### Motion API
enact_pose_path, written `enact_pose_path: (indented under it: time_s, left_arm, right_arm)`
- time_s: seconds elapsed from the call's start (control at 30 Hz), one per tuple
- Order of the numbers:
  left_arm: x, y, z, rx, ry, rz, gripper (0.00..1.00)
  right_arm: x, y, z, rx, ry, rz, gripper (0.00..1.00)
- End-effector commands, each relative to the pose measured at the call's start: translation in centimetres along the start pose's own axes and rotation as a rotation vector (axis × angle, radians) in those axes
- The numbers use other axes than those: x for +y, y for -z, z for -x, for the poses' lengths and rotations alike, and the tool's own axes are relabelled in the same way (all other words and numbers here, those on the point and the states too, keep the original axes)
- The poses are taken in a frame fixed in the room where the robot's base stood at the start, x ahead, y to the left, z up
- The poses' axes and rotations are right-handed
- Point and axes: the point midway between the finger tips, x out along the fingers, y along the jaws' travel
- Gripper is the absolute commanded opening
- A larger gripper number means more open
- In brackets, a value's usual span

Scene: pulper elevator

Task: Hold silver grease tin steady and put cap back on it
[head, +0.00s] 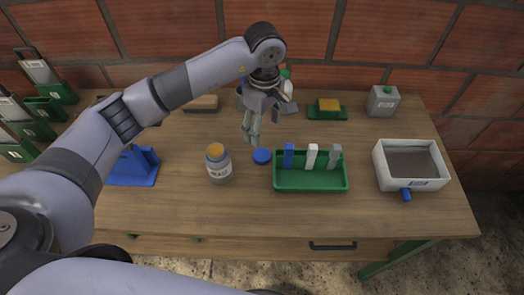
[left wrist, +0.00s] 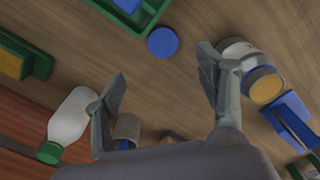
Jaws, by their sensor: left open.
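The silver grease tin (head: 219,168) stands upright on the wooden table, with a label on its side and an orange-yellow top showing. It also shows in the left wrist view (left wrist: 237,47), partly hidden behind one finger. A round blue cap (head: 262,156) lies flat on the table to the right of the tin and apart from it; the left wrist view shows it too (left wrist: 162,42). My left gripper (head: 251,138) is open and empty, just behind the cap and tin, with its fingers pointing down. My right gripper is not seen.
A green tray (head: 310,185) with blue, white and grey pieces is right of the cap. A white box (head: 411,184) with a blue spout stands at right. A blue stand (head: 135,170) is at left. A white bottle (left wrist: 70,118) stands behind my gripper. A brick wall closes the back.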

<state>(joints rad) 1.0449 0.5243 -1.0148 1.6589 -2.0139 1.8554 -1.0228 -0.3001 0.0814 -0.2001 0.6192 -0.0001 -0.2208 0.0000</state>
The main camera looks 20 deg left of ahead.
Motion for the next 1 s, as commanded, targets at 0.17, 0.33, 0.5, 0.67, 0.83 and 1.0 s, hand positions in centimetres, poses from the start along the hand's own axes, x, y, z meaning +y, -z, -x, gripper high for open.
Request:
enact_pose_path:
  time_s: [0.17,0.33,0.5,0.67,0.83,1.0]
  left_arm:
    - [-0.2,-0.1,-3.5,-0.002,0.005,0.0,0.65]
    - [-0.1,0.0,-5.4,0.0,0.001,0.0,0.65]
    - [0.0,0.0,-5.8,0.0,-0.001,0.0,0.65]
    - [0.0,0.0,-5.8,0.0,0.0,-0.001,0.65]
    - [-0.3,0.0,-6.7,-0.002,0.005,0.0,0.65]
    - [-0.4,0.2,-9.4,-0.003,0.004,0.002,0.65]
  right_arm:
    - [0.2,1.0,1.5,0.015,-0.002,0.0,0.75]
    - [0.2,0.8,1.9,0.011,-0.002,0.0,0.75]
    - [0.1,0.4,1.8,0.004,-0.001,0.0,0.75]
    - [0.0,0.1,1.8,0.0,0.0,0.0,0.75]
    - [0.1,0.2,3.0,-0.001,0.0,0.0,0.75]
    - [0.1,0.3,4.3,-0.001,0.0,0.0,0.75]
